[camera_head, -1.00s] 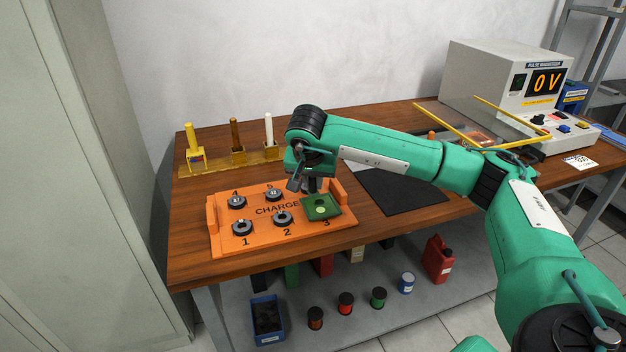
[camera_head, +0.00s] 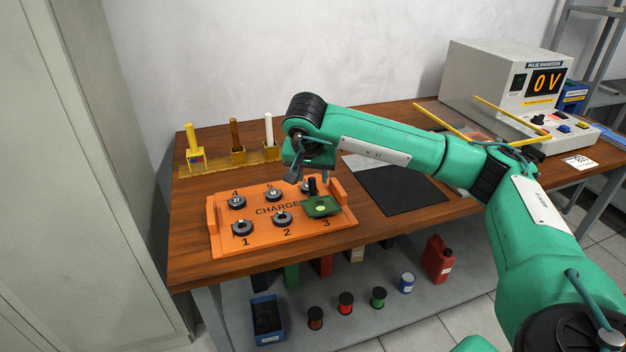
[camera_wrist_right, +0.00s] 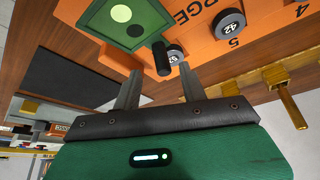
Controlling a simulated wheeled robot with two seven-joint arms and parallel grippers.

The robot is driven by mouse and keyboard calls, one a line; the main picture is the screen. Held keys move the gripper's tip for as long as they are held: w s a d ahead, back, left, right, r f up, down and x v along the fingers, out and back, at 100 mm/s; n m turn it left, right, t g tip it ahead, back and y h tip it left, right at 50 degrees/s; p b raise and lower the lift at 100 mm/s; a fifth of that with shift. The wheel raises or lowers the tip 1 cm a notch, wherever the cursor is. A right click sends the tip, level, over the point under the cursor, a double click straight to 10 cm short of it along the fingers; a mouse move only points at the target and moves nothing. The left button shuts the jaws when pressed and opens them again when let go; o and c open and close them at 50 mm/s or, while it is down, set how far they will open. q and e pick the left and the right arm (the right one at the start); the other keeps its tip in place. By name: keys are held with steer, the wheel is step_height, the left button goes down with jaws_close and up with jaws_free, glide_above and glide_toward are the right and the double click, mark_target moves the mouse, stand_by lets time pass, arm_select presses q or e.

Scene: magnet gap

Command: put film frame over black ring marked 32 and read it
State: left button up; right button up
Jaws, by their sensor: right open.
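In the right wrist view, the film frame (camera_wrist_right: 112,30) shows a pale round spot and a dark one. The ring under it is hidden, so I cannot read its mark. My right gripper (camera_head: 309,179) is open just above the handle. In the wrist view its fingers (camera_wrist_right: 160,72) are apart, either side of the handle and clear of it. My left gripper is not in view.
Black rings stand at other places, including one marked 42 (camera_wrist_right: 230,22) by 5. A ring (camera_wrist_right: 174,54) beside the handle has an unclear mark. A yellow rack (camera_head: 215,165) with posts stands behind; a black mat (camera_head: 405,190) lies right. The pulse magnetizer (camera_head: 500,85) reads 0 V.

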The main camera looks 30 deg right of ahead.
mark_target(309, 206)
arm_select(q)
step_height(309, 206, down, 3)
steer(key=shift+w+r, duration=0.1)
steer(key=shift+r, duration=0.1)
arm_select(e)
steer(key=v, duration=1)
steer(key=shift+r, duration=0.25)
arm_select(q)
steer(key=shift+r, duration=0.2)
arm_select(e)
steer(key=shift+s+a, duration=0.1)
